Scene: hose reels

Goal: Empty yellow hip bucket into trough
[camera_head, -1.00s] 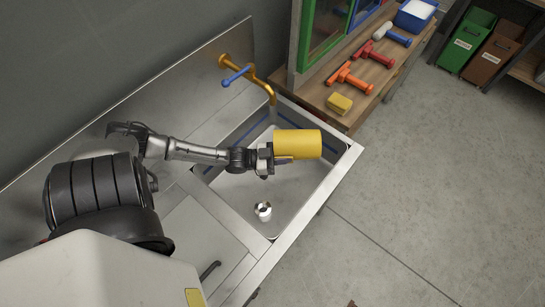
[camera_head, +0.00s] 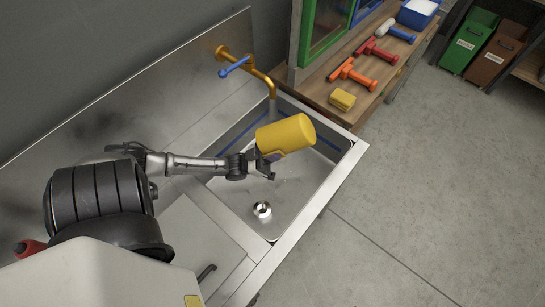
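The yellow bucket (camera_head: 285,136) is over the metal trough (camera_head: 318,187), tilted, with its rounded closed end up to the right. Its mouth is not in sight. My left gripper (camera_head: 266,163) is at the bucket's lower left end and appears shut on it; the fingers are partly hidden by the bucket. A round drain fitting (camera_head: 262,209) shows in the trough's floor. My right gripper is not in view.
A brass tap (camera_head: 262,76) with a blue lever (camera_head: 233,67) stands at the trough's back. Green and brown bins (camera_head: 495,58) stand far right; the floor is clear.

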